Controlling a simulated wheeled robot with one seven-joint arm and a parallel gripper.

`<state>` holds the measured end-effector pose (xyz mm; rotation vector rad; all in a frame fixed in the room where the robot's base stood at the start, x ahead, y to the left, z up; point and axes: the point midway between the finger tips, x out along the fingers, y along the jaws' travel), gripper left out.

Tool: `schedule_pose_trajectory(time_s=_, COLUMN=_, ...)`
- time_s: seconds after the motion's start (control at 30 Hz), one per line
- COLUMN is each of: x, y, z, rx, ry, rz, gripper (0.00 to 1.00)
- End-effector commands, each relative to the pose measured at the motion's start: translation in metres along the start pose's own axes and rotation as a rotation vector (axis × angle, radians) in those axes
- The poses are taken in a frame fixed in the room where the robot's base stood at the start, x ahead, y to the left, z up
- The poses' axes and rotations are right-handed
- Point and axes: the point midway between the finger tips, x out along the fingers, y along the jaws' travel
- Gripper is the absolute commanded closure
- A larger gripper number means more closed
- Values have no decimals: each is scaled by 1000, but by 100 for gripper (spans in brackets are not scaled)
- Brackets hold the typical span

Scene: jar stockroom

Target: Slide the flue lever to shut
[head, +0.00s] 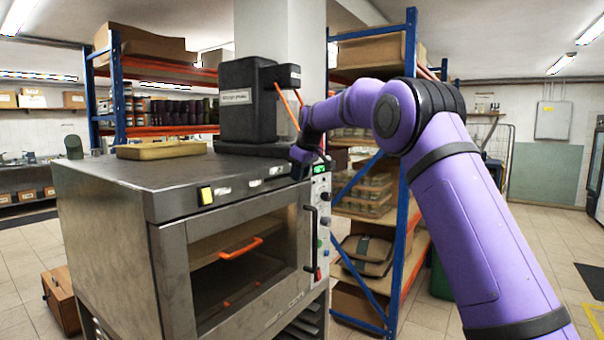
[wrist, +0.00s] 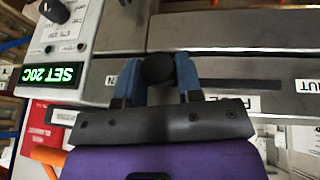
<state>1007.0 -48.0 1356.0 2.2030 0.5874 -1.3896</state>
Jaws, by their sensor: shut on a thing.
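The flue lever's round black knob (wrist: 157,69) is between the two blue fingers of my gripper (wrist: 153,78) in the wrist view. The fingers are shut on it. The knob stands over a dark slot in a grey metal strip, apart from the upside-down SHUT label (wrist: 312,83) at the right edge. A FLUE label (wrist: 240,104) lies between them, below the slot line. In the head view my gripper (head: 301,156) is at the right end of the top front edge of the steel oven (head: 110,170); the knob is hidden there.
A green display (wrist: 52,76) reads SET 20C beside the strip. The oven door has a black upright handle (head: 310,240). A dark grinder-like machine (head: 248,100) and a tan tray (head: 160,149) stand on the oven top. Blue-orange shelving (head: 400,200) stands close to the right.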

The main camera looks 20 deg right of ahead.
Motion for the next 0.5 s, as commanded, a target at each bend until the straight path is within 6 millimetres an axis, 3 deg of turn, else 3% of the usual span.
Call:
schedule_pose_trajectory(time_s=0.3, x=-14, y=-85, z=-3, rx=-5, ry=-1, rz=-7, gripper=100)
schedule_pose_trajectory(time_s=0.5, x=-18, y=-112, z=-4, rx=-2, ry=0, rz=-4, gripper=100)
